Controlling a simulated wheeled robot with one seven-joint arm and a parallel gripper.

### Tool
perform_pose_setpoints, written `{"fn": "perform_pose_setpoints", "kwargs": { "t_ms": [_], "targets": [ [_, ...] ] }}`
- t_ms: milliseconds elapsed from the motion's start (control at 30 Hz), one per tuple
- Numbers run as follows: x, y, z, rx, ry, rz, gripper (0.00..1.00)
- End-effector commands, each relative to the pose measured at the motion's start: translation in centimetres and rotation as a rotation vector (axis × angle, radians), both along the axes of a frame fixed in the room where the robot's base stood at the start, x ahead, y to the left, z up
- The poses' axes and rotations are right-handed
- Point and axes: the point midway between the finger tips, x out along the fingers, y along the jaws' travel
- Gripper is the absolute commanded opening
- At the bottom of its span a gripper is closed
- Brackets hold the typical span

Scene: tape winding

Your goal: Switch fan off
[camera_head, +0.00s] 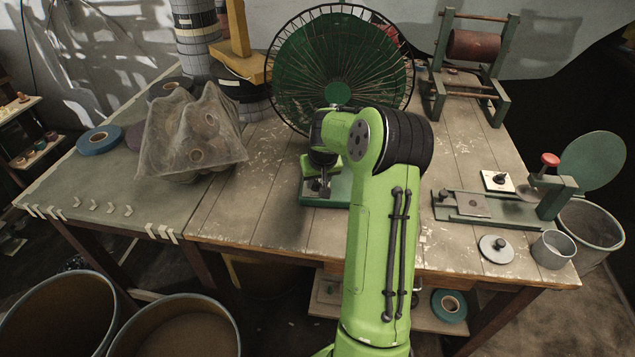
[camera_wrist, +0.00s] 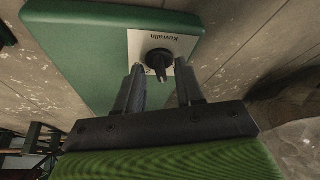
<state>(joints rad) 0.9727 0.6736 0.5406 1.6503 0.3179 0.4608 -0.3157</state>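The fan (camera_head: 337,95) has a green disc inside a round wire cage and stands at the back of the table. Its green base (camera_head: 325,203) shows in front of it, partly hidden by my arm. In the wrist view the base (camera_wrist: 90,50) carries a white label plate (camera_wrist: 185,45) with a black knob (camera_wrist: 159,60). My gripper (camera_wrist: 163,75) is open, its two dark fingers pointing at the plate. The knob lies between and just beyond the fingertips; whether they touch it I cannot tell. In the head view my gripper (camera_head: 322,187) is over the base, mostly hidden by my wrist.
A clear plastic-wrapped bundle (camera_head: 195,135) lies left of the fan. A green winding frame with a roller (camera_head: 472,46) stands back right. A press-like fixture with a red knob (camera_head: 549,160), a small white knob plate (camera_head: 498,181) and a metal cup (camera_head: 553,249) are at right.

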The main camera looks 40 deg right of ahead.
Motion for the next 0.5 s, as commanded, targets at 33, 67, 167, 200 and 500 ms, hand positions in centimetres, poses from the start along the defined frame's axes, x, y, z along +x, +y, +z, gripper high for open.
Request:
{"fn": "perform_pose_setpoints", "kwargs": {
  "t_ms": [33, 67, 167, 200, 500],
  "targets": [
    [0.09, -0.01, -0.13, -0.001, -0.001, 0.001, 0.37],
    [0.1, -0.03, -0.14, -0.001, -0.001, 0.001, 0.37],
    [0.1, -0.03, -0.09, -0.001, -0.001, 0.001, 0.37],
    [0.09, -0.04, -0.08, -0.001, -0.001, 0.001, 0.37],
    [0.07, -0.02, -0.07, 0.0, 0.0, 0.0, 0.0]
  ]
}}
